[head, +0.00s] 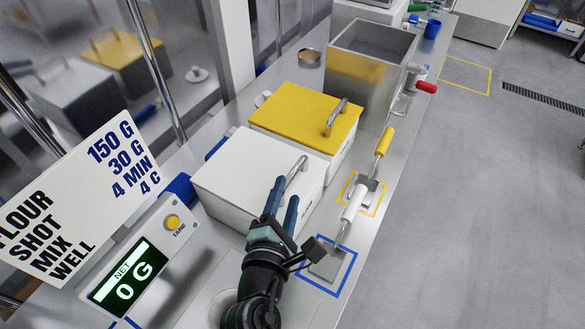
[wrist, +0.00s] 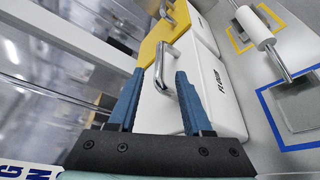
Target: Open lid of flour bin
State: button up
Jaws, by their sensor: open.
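The white bin (head: 240,209) stands on the counter with its white lid (head: 248,163) closed. Dark lettering marks its side in the wrist view (wrist: 219,80), too small to read surely. A metal bar handle (head: 297,169) rises from the lid and also shows in the wrist view (wrist: 178,54). My gripper (head: 285,191) is open and empty at the near end of the handle. In the wrist view the handle lies just ahead of and between the blue fingertips (wrist: 159,73). I cannot tell whether a finger touches it.
A yellow-lidded bin (head: 304,118) stands directly behind. A grey open container (head: 372,45) is farther back. Scoops with white (head: 354,203) and yellow (head: 384,141) handles lie to the right. A scale display (head: 128,276) and a sign (head: 78,195) are at left.

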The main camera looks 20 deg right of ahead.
aim_at(290, 181)
jog(key=x, duration=0.7)
jog(key=shift+p, duration=0.35)
jog(key=shift+c, duration=0.3)
grip_shut()
dwell(0.8)
